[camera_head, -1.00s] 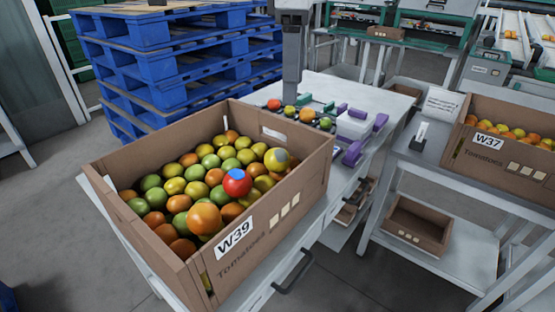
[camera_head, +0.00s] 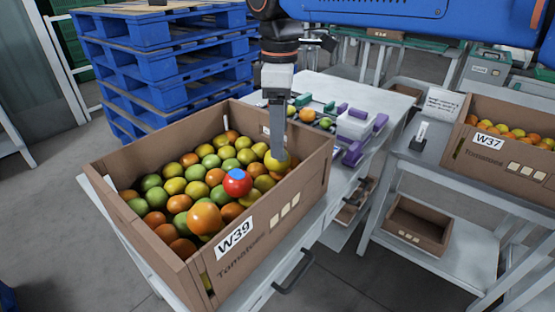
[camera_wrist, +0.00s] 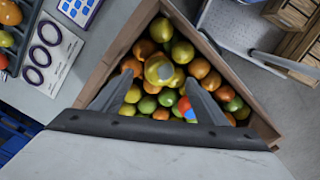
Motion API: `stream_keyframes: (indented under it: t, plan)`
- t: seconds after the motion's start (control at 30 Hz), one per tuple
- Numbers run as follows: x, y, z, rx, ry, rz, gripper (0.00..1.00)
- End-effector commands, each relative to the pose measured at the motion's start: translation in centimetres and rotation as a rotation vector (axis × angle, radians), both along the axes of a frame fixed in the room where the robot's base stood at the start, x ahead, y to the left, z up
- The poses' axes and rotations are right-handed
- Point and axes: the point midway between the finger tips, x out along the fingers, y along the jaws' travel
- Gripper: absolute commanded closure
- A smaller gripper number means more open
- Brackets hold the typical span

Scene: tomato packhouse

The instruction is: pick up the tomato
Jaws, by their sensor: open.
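Many red, orange, yellow and green tomatoes lie in the cardboard crate marked W39 (camera_head: 205,268). A yellow tomato (camera_head: 279,164) sits high on the pile near the crate's right rear; it also shows in the wrist view (camera_wrist: 159,69). A red tomato with a blue patch (camera_head: 237,184) lies to its left and nearer the front; in the wrist view it is partly hidden by my right finger. My gripper (camera_wrist: 158,80) is open, pointing down, with its fingertips apart either side of the yellow tomato. Whether they touch it I cannot tell. A finger covers part of it in the head view.
The crate's walls (camera_head: 318,170) rise close around the pile. Behind it, a white table (camera_head: 385,100) bears purple and green items and loose tomatoes. Blue pallets (camera_head: 165,60) stand back left. A second crate, W37 (camera_head: 500,160), stands on a right-hand table.

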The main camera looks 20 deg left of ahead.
Motion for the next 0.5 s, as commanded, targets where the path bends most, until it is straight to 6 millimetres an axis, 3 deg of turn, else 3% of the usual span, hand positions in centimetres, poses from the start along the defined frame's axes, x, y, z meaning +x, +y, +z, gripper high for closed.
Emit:
stream_keyframes:
  t: [0.17,0.5]
  plan:
    - [0.0,0.0,-0.9,-0.001,0.001,0.000,0.32]
    - [0.0,0.1,-5.1,-0.001,0.001,0.000,0.32]
